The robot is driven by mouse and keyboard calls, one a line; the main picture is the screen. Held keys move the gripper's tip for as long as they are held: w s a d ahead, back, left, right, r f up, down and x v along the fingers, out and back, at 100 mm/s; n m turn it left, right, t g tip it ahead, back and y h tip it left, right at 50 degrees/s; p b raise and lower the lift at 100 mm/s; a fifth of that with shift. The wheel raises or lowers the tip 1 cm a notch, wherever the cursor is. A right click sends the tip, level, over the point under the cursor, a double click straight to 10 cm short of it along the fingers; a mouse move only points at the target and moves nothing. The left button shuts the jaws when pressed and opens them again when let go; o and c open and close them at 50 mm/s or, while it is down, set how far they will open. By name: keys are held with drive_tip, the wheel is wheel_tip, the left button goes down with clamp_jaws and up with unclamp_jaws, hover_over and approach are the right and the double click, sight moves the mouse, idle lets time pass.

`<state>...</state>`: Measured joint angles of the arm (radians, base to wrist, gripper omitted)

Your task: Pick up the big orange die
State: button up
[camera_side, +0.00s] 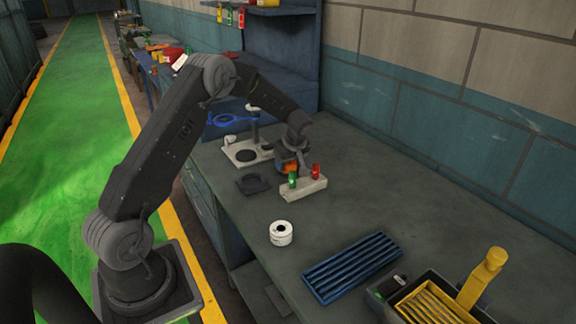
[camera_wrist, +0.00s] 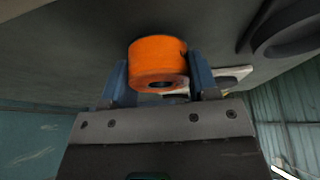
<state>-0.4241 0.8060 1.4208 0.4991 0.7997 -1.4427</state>
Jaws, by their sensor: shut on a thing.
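The big orange die (camera_wrist: 157,60) is a thick orange ring with a dark hole in its lower face. It sits between the two blue fingers of my gripper (camera_wrist: 160,80) in the wrist view, and the fingers press on its left and right sides. In the side view the orange die (camera_side: 289,167) is partly hidden behind a green piece and by my gripper (camera_side: 290,162). My gripper is over the workbench at the light block. I cannot tell whether the die touches the bench.
A light block (camera_side: 303,188) with a green and a red piece stands close in front of my gripper. A dark ring base (camera_side: 252,184) and a white stand (camera_side: 247,152) are to the left. A white roll (camera_side: 281,233), a blue slatted tray (camera_side: 352,267) and a dark bin lie nearer. The right of the bench is clear.

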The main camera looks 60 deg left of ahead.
wheel_tip(320, 180, up, 3)
drive_tip(key=s+a+r, duration=0.7)
drive_tip(key=s, duration=0.3)
drive_tip(key=s+d+r+m+t, duration=0.2)
drive_tip(key=s+m, duration=0.2)
drive_tip(key=s, duration=0.9)
drive_tip(key=w+d+f, duration=0.1)
drive_tip(key=w+f, duration=0.1)
drive_tip(key=w, duration=0.1)
drive_tip(key=w+d+f, duration=0.2)
drive_tip(key=w, duration=0.2)
drive_tip(key=w+d+f, duration=0.2)
drive_tip(key=w, duration=0.1)
drive_tip(key=shift+w+f, duration=0.15)
drive_tip(key=shift+f, duration=2.15)
drive_tip(key=shift+f, duration=0.25)
